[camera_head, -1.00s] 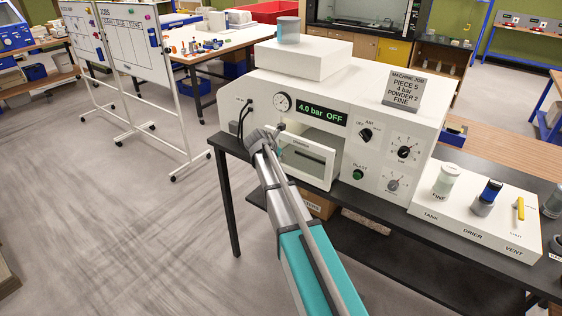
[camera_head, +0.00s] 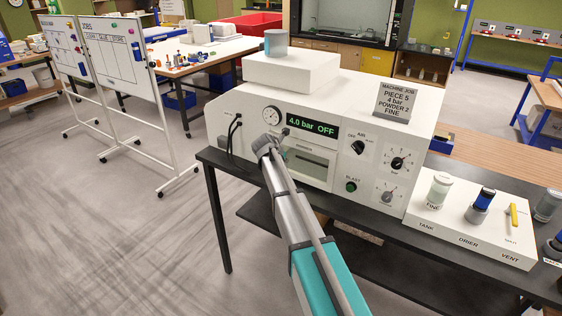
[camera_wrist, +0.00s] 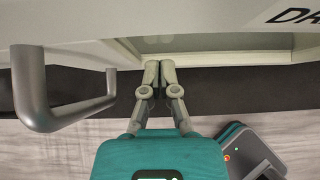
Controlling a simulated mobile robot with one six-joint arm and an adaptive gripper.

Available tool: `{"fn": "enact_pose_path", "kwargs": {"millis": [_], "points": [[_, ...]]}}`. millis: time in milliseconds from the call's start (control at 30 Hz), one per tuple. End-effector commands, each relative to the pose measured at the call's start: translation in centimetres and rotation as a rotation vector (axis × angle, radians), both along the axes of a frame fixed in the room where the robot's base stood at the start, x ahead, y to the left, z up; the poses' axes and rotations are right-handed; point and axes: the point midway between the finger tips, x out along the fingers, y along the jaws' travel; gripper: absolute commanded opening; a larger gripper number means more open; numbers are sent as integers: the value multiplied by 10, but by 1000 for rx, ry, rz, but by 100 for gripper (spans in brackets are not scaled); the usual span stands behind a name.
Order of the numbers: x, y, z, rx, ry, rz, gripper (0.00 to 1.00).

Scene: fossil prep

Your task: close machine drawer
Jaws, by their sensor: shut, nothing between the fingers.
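The white machine (camera_head: 240,128) stands on a dark bench, its display reading "4.0 bar OFF". Its drawer (camera_head: 307,172) is in the lower front, below a recess, and looks close to the machine's face. I cannot tell whether it is fully flush. My gripper (camera_wrist: 160,68) is shut and empty in the wrist view, its fingertips at the pale edge of the front. Contact is unclear. A grey bar handle (camera_wrist: 62,110) stands out left of the fingers in that view. In the head view my arm hides part of the drawer's left side.
A white panel (camera_head: 470,222) with tank, drier and vent fittings sits right of the machine. A job sign (camera_head: 395,100) and a box with a blue-grey cylinder (camera_head: 276,43) stand on top. Whiteboards (camera_head: 115,50) stand at left. The floor left of the bench is open.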

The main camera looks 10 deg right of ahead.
Motion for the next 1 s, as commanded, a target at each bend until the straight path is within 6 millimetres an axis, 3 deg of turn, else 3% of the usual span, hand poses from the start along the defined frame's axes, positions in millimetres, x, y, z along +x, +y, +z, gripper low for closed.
{"fn": "enact_pose_path", "kwargs": {"millis": [367, 733, 1000], "points": [[4, 4, 3, -9, -9, 8, 0], [-21, 29, 2, -5, -4, 2, 0], [-38, 44, 28, -3, -2, 1, 0]]}}
